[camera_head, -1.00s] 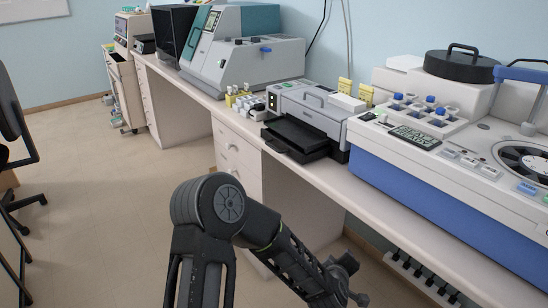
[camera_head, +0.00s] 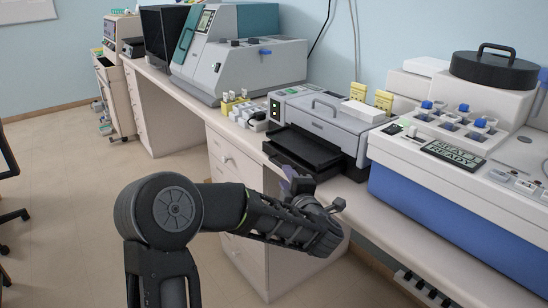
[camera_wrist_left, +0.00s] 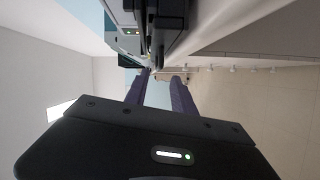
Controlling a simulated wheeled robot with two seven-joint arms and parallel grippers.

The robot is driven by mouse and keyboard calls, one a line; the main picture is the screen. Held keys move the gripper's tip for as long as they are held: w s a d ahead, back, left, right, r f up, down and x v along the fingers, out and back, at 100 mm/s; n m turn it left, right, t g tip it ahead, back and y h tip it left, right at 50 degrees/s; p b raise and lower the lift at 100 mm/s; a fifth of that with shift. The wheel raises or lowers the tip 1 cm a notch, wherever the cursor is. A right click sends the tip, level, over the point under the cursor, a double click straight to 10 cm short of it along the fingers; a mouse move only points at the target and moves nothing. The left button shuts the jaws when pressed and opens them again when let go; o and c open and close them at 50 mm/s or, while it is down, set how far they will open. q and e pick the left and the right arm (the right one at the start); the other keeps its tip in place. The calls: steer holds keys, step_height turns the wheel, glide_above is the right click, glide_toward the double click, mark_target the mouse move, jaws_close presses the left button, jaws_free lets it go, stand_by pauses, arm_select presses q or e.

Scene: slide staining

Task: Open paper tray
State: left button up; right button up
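The printer (camera_head: 325,118) is a grey box on the bench. Its black paper tray (camera_head: 302,150) juts out of the front toward me. My left gripper (camera_head: 292,180) is just below the tray's front edge in the head view, its purple fingers partly hidden by my own wrist. In the left wrist view the two purple fingers (camera_wrist_left: 160,92) are apart with nothing seen between them, and a dark part, likely the printer or tray, shows beyond them at the top. Whether the fingers touch the tray cannot be told. My right gripper is not in view.
A white and blue staining machine (camera_head: 455,200) stands right of the printer. The bench edge and drawers (camera_head: 235,165) are close to my left arm.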

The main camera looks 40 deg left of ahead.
mark_target(279, 166)
arm_select(q)
steer(key=shift+p+x, duration=0.4)
steer(key=shift+x, duration=3.7)
steer(key=shift+r, duration=0.15)
steer(key=shift+c, duration=0.4)
jaws_close()
